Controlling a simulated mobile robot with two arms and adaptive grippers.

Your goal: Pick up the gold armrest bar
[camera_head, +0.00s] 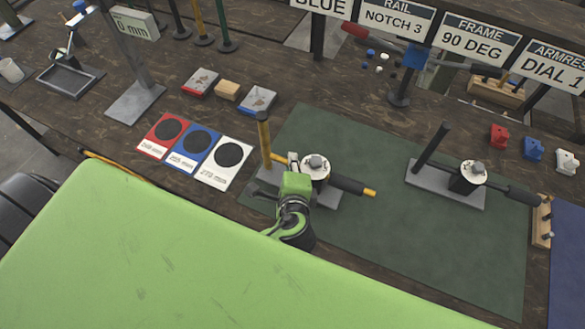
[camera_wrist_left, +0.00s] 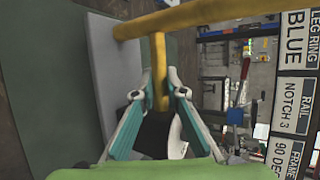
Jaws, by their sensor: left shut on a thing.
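A press-like stand with a grey base plate (camera_head: 327,197) stands on the green mat, with an upright gold post (camera_head: 265,140) at its left. A short gold bar (camera_head: 278,158) runs from near this post toward a black hub with a white disc (camera_head: 315,166). My left gripper (camera_head: 292,163) is at this gold bar. In the left wrist view the bar (camera_wrist_left: 158,60) lies between my gripper's fingers (camera_wrist_left: 160,90), which are shut on it. The upright post (camera_wrist_left: 205,15) crosses above it there. The bar's lower end is hidden by the black hub. My right gripper is not in view.
A second stand with a black post (camera_head: 432,148) is to the right on the green mat (camera_head: 390,240). Red, blue and white cards (camera_head: 197,150) lie left. Small red, blue and white parts (camera_head: 534,148) are far right. Signs (camera_head: 480,40) hang at the back.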

